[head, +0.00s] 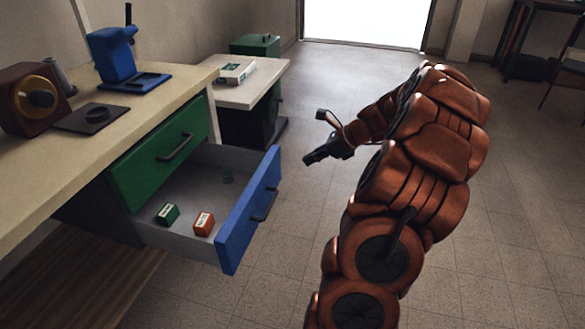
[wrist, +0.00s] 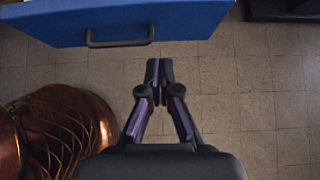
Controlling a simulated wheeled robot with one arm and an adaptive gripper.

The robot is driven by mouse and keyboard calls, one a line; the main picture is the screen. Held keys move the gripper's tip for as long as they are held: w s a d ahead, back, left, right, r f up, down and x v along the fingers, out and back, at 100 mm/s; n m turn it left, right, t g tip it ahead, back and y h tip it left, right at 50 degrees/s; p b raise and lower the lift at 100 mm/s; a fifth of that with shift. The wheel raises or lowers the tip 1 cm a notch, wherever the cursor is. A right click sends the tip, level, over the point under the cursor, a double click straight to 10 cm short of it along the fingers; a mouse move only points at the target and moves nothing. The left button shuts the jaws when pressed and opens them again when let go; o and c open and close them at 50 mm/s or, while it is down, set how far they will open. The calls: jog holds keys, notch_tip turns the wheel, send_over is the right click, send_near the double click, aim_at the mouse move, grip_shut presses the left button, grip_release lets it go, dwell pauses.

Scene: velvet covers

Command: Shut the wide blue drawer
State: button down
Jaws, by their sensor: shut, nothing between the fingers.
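The wide blue drawer (head: 249,210) stands pulled out from under the workbench, below a closed green drawer (head: 158,160). Its grey inside holds a green box (head: 167,214), an orange-red box (head: 203,223) and a small dark green item (head: 228,176). Its dark bar handle (head: 265,203) faces right, towards my arm. My gripper (head: 308,160) is shut and empty, to the right of the drawer front and apart from it. In the wrist view my gripper (wrist: 153,66) points at the blue front (wrist: 190,22), with the handle (wrist: 120,43) just ahead and to the left.
The workbench top (head: 150,98) carries a blue device (head: 112,58) and a brown device with a yellow ring (head: 36,95). A lower side table (head: 265,80) with a white box stands behind the drawer. The tiled floor (head: 500,230) at the right is open.

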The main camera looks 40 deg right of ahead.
aim_at(268, 173)
jog(key=b+x, duration=0.1)
jog(key=x, duration=0.2)
jog(key=r+b+x, duration=0.1)
jog(key=x, duration=0.3)
jog(key=w+b+x, duration=0.1)
jog(key=x, duration=0.3)
jog(key=shift+w+a+b, duration=0.15)
jog(key=shift+a+b, duration=0.2)
jog(key=shift+a, duration=0.15)
jog(key=shift+w+a+r, duration=0.15)
jog(key=shift+w+a, duration=0.15)
jog(key=shift+w, duration=0.2)
